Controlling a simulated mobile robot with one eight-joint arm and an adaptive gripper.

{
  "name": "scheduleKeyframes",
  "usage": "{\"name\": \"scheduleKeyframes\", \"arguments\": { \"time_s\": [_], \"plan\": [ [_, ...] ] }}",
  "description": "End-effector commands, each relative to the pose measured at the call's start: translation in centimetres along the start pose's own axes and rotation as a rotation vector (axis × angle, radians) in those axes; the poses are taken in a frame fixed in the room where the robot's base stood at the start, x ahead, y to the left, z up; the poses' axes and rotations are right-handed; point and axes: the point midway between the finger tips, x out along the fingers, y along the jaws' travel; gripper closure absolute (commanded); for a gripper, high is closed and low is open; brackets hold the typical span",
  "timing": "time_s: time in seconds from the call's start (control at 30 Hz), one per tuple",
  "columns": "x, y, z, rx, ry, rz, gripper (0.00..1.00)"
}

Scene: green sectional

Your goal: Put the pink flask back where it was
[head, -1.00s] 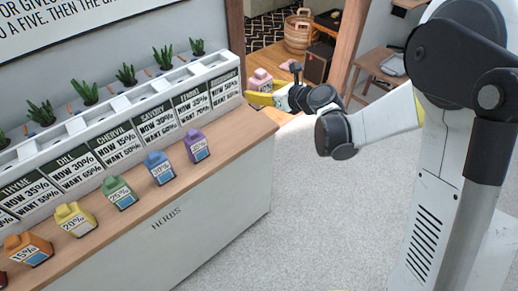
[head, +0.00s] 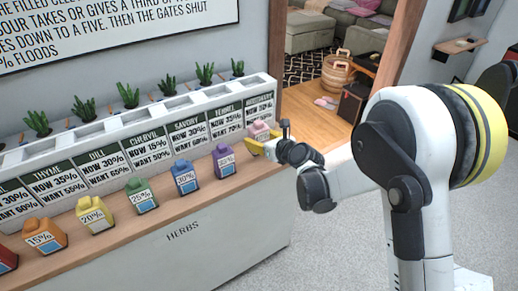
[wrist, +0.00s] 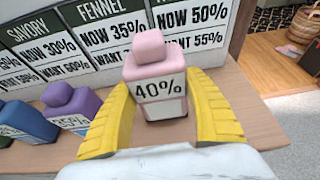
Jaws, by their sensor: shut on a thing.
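The pink flask (wrist: 150,58) has a white label reading 40%. In the wrist view it stands upright between the two yellow fingers of my gripper (wrist: 160,115), which is shut on it. In the head view the pink flask (head: 258,130) is at the right end of the wooden counter (head: 205,201), in front of the rightmost sign, with my gripper (head: 257,145) around it. The purple flask (head: 223,161) stands to its left. I cannot tell whether the flask's base touches the counter.
A row of flasks lines the counter: blue (head: 184,179), green (head: 140,196), yellow (head: 96,215), orange (head: 44,237) and others. Signs and a white planter (head: 150,109) stand behind them. The counter's right end is close to my gripper.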

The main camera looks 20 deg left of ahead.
Motion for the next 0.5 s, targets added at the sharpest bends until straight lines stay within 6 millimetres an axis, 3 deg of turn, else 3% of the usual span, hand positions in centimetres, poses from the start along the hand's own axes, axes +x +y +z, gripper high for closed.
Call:
{"name": "scheduleKeyframes", "arguments": {
  "time_s": [0.2,0.5],
  "plan": [
    [1.3,-0.1,-3.3,0.0,0.0,0.0,0.8],
    [1.3,-0.1,-3.3,0.0,0.0,0.0,0.8]
  ]
}}
